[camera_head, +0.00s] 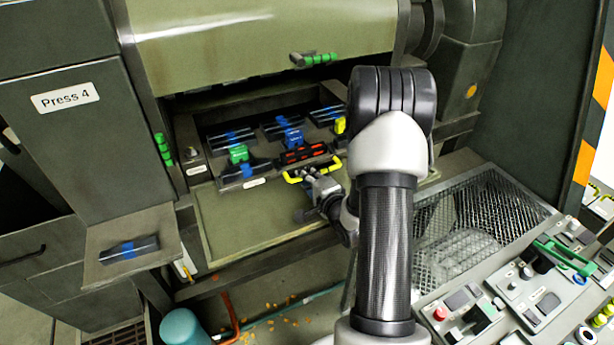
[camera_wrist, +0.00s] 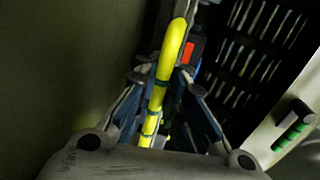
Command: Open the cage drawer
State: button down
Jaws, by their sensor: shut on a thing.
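The yellow handle (camera_head: 297,177) is a bar at the front of the dark recess below the press hood. I take the dark tray (camera_head: 222,180) behind it, with blue-clipped bars, to be the cage drawer; how far out it stands I cannot tell. My gripper (camera_head: 318,182) is at the handle. In the wrist view, my gripper's fingers (camera_wrist: 162,80) lie on both sides of the yellow handle (camera_wrist: 172,48) and are shut on it. A black slotted grille (camera_wrist: 262,45) shows behind it on the right. My arm hides the right part of the recess.
A green-grey panel (camera_head: 240,225) lies in front of the recess. A green handle (camera_head: 314,59) is on the hood above, and another (camera_head: 163,150) on the left. A mesh grate (camera_head: 480,215) and control panels (camera_head: 530,290) stand on the right.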

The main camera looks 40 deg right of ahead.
jog(key=shift+w+r, duration=0.1)
jog(key=shift+w, duration=0.05)
jog(key=c, duration=1.7)
grip_release()
jog(key=shift+o, duration=0.2)
jog(key=v, duration=0.7)
jog(key=shift+s, duration=0.3)
